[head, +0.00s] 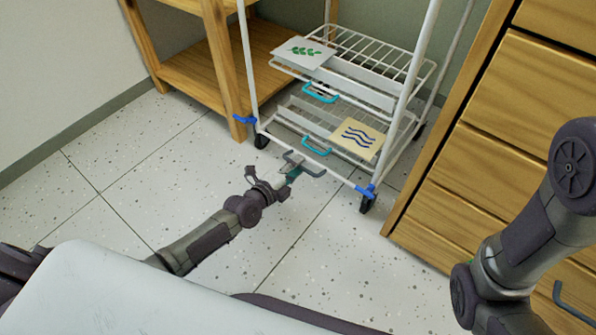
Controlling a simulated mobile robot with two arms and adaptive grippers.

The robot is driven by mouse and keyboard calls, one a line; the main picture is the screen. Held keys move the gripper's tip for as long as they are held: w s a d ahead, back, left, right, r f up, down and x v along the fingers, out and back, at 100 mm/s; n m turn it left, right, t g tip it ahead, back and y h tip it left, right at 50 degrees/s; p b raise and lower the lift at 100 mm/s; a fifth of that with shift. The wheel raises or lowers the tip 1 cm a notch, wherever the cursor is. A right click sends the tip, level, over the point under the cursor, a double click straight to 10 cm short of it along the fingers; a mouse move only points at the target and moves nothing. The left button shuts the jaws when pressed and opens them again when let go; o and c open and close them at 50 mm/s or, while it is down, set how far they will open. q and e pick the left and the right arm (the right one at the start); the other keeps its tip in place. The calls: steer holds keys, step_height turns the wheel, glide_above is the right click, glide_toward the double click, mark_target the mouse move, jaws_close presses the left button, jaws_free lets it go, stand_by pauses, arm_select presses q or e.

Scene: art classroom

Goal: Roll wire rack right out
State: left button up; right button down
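The wire rack (338,178) is a white wheeled frame with two pull-out wire shelves, standing between a wooden shelf unit and a drawer cabinet. A grey handle (303,163) sits at the middle of its low front bar. My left gripper (291,174) is at this handle from the front. The fingertips overlap the handle in the picture, and I cannot tell whether they are closed around it. Blue levers show at the front left (244,119) and front right (366,190) corners, above dark casters. My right arm shows at the right, but its gripper is out of view.
The wooden shelf unit (184,75) stands close on the rack's left. The wooden drawer cabinet (457,197) stands close on its right. A leaf card (303,52) and a wave card (357,138) mark the shelves, which have teal handles. The speckled floor in front is clear.

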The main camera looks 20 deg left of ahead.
arm_select(q)
steer(key=shift+w+d+f, duration=0.1)
steer(key=shift+w+d, duration=0.1)
steer(key=shift+w, duration=0.35)
jaws_close()
